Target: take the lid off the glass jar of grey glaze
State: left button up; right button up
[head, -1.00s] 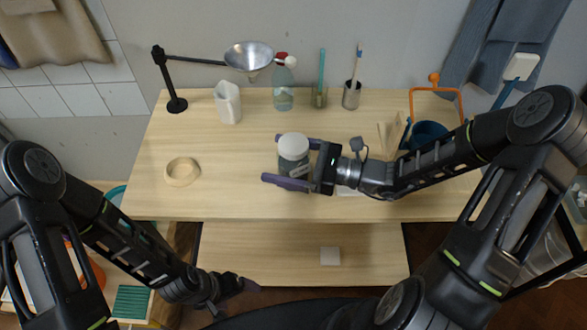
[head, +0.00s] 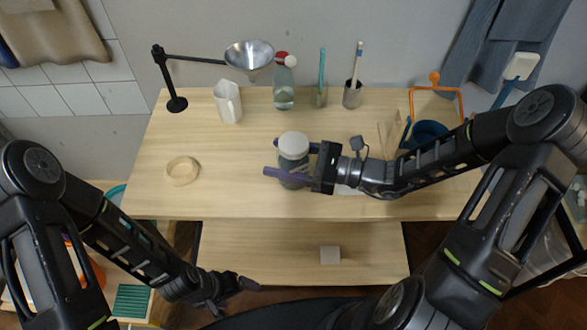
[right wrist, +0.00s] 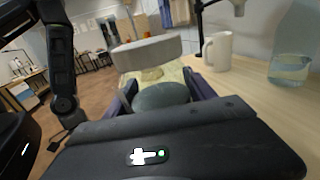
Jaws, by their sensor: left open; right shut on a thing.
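The glass jar of grey glaze (head: 294,165) stands on the table near its middle, with its pale lid (head: 293,145) on top. In the right wrist view the lid (right wrist: 147,54) shows above the grey glaze (right wrist: 160,96). My right gripper (head: 279,158) comes from the right and is shut on the jar's body below the lid, one finger on each side. The fingers partly hide the jar. My left gripper (head: 236,290) is open and empty, low in front of the table and well away from the jar.
A tape ring (head: 182,171) lies left of the jar. A white pitcher (head: 228,102), a clear bottle (head: 284,90) and brush cups (head: 352,95) stand at the back, beside a funnel on a stand (head: 249,56). A blue container (head: 428,134) is at right. The table's front left is clear.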

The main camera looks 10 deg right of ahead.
aim_at(281, 140)
grip_shut()
jog(key=shift+r, duration=0.15)
dwell(0.4)
notch_tip(281, 140, up, 10)
jog(key=shift+f, duration=0.1)
dwell(0.4)
dwell(0.8)
